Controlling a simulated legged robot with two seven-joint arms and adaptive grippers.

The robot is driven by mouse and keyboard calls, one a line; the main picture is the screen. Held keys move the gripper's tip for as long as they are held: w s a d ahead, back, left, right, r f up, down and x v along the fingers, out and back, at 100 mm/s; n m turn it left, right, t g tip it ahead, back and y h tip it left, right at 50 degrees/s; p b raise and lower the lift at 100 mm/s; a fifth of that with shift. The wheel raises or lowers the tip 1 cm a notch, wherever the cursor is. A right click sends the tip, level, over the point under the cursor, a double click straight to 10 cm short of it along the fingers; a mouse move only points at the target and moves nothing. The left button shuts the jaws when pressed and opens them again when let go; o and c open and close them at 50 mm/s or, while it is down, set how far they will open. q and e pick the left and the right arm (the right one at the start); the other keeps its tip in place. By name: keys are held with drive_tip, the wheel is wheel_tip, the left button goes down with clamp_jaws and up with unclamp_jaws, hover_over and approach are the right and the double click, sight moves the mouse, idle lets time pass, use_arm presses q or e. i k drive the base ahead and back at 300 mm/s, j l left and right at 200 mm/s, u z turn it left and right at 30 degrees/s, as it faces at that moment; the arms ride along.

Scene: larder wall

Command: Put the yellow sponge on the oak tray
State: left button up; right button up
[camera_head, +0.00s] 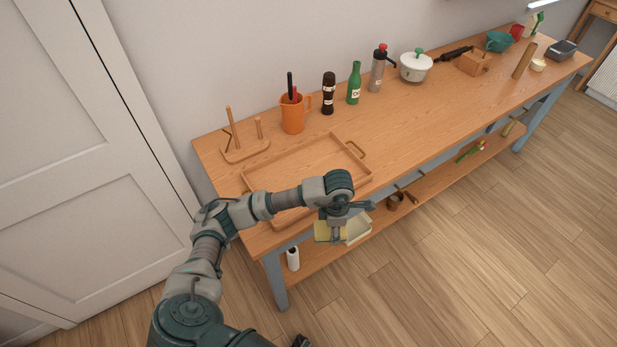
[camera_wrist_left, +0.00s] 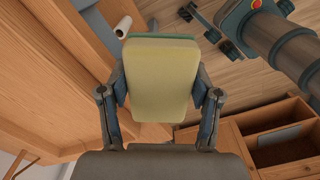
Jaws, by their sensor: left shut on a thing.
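The yellow sponge (camera_wrist_left: 160,80) is between the two fingers of my left gripper (camera_wrist_left: 160,95) in the left wrist view, with a green layer at its far edge. In the head view the sponge (camera_head: 324,231) shows below my left gripper (camera_head: 338,228), just off the front edge of the table. The oak tray (camera_head: 300,165) lies on the left part of the tabletop; my left forearm crosses over its front and hides part of it.
Behind the tray stand a wooden holder (camera_head: 243,147), an orange jug (camera_head: 293,115), a dark bottle (camera_head: 328,95) and a green bottle (camera_head: 354,84). A white pot (camera_head: 415,66) stands farther right. A white roll (camera_head: 292,258) is on the lower shelf. The tray's inside looks empty.

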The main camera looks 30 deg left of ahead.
sight(325, 168)
drive_tip(key=i, duration=0.95)
